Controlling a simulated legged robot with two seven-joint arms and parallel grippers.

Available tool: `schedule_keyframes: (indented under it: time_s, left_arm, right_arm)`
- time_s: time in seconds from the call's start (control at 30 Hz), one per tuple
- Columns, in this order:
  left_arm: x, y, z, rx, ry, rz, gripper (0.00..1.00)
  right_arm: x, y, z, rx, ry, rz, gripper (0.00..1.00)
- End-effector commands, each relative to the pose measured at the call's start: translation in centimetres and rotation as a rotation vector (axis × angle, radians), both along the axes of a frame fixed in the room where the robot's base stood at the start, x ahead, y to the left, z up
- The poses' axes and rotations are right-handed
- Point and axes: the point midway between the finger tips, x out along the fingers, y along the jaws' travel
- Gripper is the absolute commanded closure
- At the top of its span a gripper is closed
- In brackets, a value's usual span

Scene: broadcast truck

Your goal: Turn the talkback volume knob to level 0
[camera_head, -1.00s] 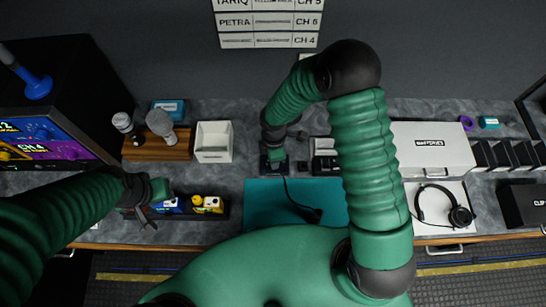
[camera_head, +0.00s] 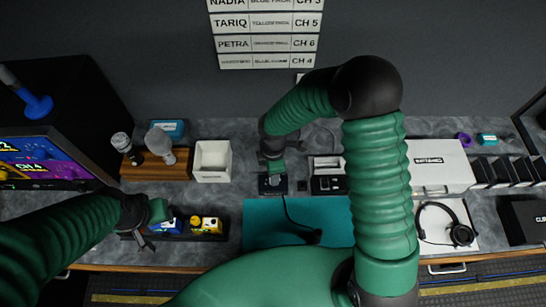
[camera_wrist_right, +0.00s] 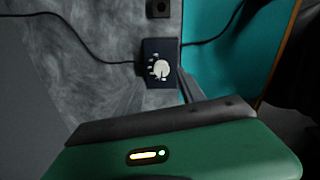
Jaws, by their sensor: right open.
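The talkback box is a small dark panel (camera_wrist_right: 150,47) with a pale round volume knob (camera_wrist_right: 161,69) on its face, in the right wrist view. White marks ring the knob; I cannot read the levels. In the head view the box (camera_head: 272,189) sits on the counter just behind the teal mat, partly hidden by my right gripper (camera_head: 273,174). My right gripper is open, above and close to the knob, and apart from it as far as I can tell. My left gripper (camera_head: 146,230) hangs over the front left of the counter; its jaw opening is unclear.
A teal mat (camera_head: 265,222) with a cable lies in front of the box. A white bin (camera_head: 212,161), a wooden microphone stand (camera_head: 160,167) and a tray of small yellow and blue packs (camera_head: 207,225) are left. A headset (camera_head: 444,226) and white case (camera_head: 440,165) are right.

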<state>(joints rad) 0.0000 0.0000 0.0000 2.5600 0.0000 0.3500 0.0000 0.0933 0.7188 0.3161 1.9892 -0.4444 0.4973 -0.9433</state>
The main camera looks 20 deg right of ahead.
Motion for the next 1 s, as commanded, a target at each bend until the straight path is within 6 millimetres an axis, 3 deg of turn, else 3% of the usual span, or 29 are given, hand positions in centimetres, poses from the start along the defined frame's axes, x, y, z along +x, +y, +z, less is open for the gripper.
schedule_keyframes:
  time_s: [0.2,0.4,0.6,1.0]
  left_arm:
    - [0.0,0.0,-0.3,0.0,0.0,0.0,0.64]
    - [0.0,0.0,-0.4,0.0,0.0,0.0,0.64]
    - [0.0,0.0,-0.4,0.0,0.0,0.0,0.64]
    - [0.0,0.0,-0.5,0.0,0.0,0.0,0.64]
  right_arm:
    - [0.2,-0.1,6.7,-0.001,-0.006,-0.002,0.53]
    - [0.2,-0.2,10.9,0.0,-0.003,-0.001,0.53]
    - [0.2,-0.1,12.3,0.001,0.0,-0.001,0.53]
    - [0.0,-0.2,12.1,-0.001,-0.001,-0.011,0.53]
